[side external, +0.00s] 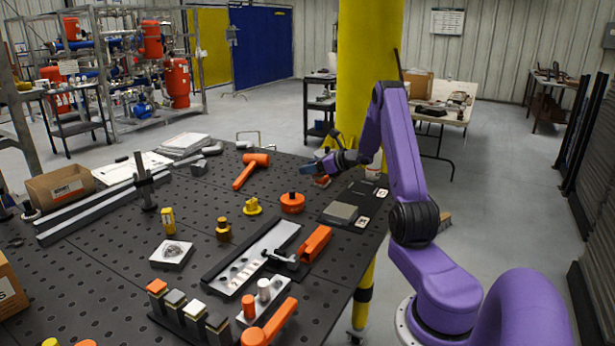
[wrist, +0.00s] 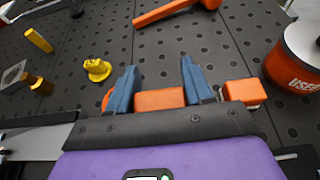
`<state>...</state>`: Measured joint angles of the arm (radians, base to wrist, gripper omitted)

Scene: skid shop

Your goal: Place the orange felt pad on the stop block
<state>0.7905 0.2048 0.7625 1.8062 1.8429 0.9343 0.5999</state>
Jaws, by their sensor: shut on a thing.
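My gripper (side external: 312,168) is low over the far right part of the dark perforated table in the side view. In the wrist view its two blue fingers (wrist: 160,88) stand either side of an orange piece (wrist: 160,99), which looks like the orange felt pad. The lower part of the piece is hidden by my gripper. A row of upright dark blocks with orange, grey and cream tops (side external: 192,308) stands at the front of the table. I cannot tell for certain which block is the stop block. A flat grey block (side external: 341,212) lies on a dark plate near the right edge.
An orange mallet (side external: 250,170) and a yellow knob (side external: 252,207) lie left of my gripper. A round orange part (side external: 292,202) is nearer the camera. In the wrist view, an orange can (wrist: 292,58) and a small orange block (wrist: 242,92) are close on the right. A yellow column stands behind.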

